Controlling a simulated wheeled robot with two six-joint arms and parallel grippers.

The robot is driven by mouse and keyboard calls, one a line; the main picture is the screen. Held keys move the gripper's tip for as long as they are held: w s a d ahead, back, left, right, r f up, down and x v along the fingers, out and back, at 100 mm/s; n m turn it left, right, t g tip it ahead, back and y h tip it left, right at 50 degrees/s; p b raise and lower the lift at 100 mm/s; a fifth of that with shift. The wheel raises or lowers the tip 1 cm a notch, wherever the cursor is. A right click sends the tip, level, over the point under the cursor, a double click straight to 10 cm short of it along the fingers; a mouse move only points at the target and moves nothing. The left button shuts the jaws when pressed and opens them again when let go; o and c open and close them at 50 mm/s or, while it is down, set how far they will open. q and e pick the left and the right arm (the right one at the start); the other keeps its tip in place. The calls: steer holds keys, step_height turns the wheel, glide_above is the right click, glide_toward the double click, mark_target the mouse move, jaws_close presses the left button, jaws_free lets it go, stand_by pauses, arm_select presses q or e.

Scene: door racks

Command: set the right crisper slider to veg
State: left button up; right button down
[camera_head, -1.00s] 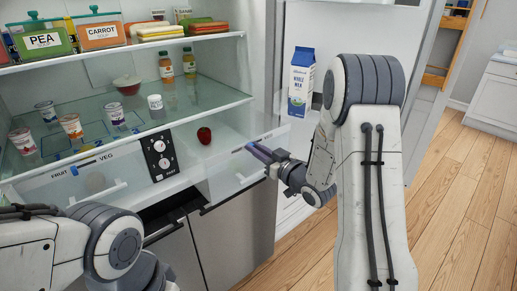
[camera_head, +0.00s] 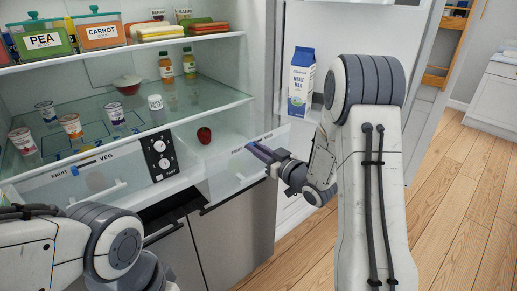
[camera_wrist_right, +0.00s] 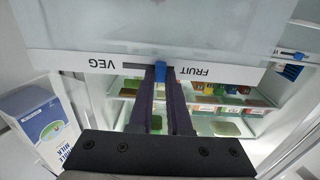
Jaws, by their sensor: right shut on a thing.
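The right crisper drawer (camera_head: 232,172) is pulled out in the head view, and its front panel fills the top of the right wrist view (camera_wrist_right: 230,28). There the panel appears upside down, with VEG (camera_wrist_right: 108,64) at left and FRUIT (camera_wrist_right: 193,71) at right. The blue slider (camera_wrist_right: 160,68) sits at the FRUIT end of its dark slot (camera_wrist_right: 122,68), with bare slot toward VEG. My right gripper (camera_head: 257,152) is shut on the slider, one finger on each side. My left arm shows at lower left, but its gripper is out of view.
The left crisper (camera_head: 70,180) has its own blue slider (camera_head: 82,162). A control panel (camera_head: 160,154) sits between the drawers. A red apple (camera_head: 204,135) shows behind the right drawer's front. A milk carton (camera_head: 300,82) stands in the door rack near my right arm.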

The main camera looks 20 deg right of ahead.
mark_target(261, 138)
steer(key=shift+w+d, duration=0.25)
steer(key=shift+d, duration=0.5)
steer(key=shift+w+d, duration=0.3)
steer(key=shift+d, duration=0.4)
steer(key=shift+w+d, duration=0.25)
steer(key=shift+d, duration=0.5)
steer(key=c, duration=0.8)
jaws_free()
steer(key=shift+d, duration=0.15)
steer(key=shift+c, duration=0.2)
steer(key=shift+s, duration=0.1)
steer(key=b+v, duration=0.1)
steer(key=v, duration=0.9)
steer(key=shift+s+b, duration=0.15)
steer(key=shift+b, duration=0.25)
steer(key=shift+r, duration=0.1)
